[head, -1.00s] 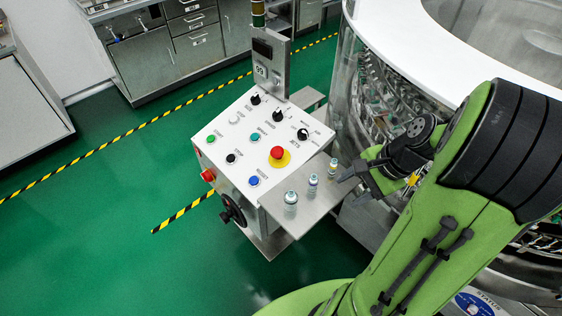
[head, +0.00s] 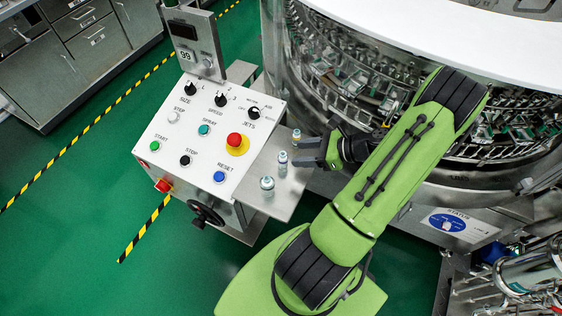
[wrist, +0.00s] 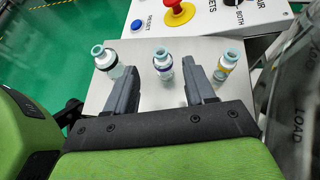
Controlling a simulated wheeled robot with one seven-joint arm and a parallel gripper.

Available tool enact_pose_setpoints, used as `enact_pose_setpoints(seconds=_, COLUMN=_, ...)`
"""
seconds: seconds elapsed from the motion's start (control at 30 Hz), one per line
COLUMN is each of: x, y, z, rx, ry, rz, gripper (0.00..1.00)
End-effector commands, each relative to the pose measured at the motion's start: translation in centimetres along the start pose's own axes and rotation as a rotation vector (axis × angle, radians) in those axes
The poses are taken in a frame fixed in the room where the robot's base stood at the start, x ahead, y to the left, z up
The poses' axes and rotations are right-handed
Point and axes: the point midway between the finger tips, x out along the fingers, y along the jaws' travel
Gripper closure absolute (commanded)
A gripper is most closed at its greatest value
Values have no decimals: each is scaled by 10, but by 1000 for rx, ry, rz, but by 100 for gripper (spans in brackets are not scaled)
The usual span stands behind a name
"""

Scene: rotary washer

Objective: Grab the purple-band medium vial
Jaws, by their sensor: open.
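Three vials stand upright on the steel shelf. The middle one, with a blue-purple band, is the medium vial (head: 282,161); in the wrist view it (wrist: 163,66) shows between the two fingertips and a little beyond them. My gripper (head: 308,152) is open beside this vial, on its right in the head view; the jaws (wrist: 162,80) are empty and level with the shelf area. A larger dark-banded vial (head: 267,187) stands outside the left finger in the wrist view (wrist: 106,61). A smaller yellow-banded vial (head: 296,136) stands outside the right finger (wrist: 227,66).
The steel shelf (head: 285,203) juts from a control panel (head: 170,135) with knobs, buttons and a red emergency stop (head: 235,141). The round washer (head: 340,85) stands close behind my gripper. Neighbouring vials leave narrow room beside each finger.

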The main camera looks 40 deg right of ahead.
Motion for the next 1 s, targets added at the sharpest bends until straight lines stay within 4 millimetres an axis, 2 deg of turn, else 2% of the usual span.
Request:
enact_pose_setpoints(seconds=0.03, x=14, y=1, z=-2, rx=-1, ry=-1, rz=5, gripper=46)
enact_pose_setpoints(seconds=0.1, x=26, y=1, z=-2, rx=-1, ry=0, rz=5, gripper=46)
enact_pose_setpoints(seconds=0.27, x=44, y=0, z=0, rx=-2, ry=1, rz=3, gripper=46)
enact_pose_setpoints(seconds=0.43, x=77, y=0, z=1, rx=-1, ry=1, rz=4, gripper=46)
enact_pose_setpoints(seconds=0.53, x=86, y=-1, z=2, rx=-2, ry=1, rz=2, gripper=46)
enact_pose_setpoints(seconds=0.73, x=87, y=-1, z=2, rx=-1, ry=2, rz=0, gripper=46)
enact_pose_setpoints(seconds=1.0, x=86, y=-1, z=2, rx=-2, ry=2, rz=0, gripper=86)
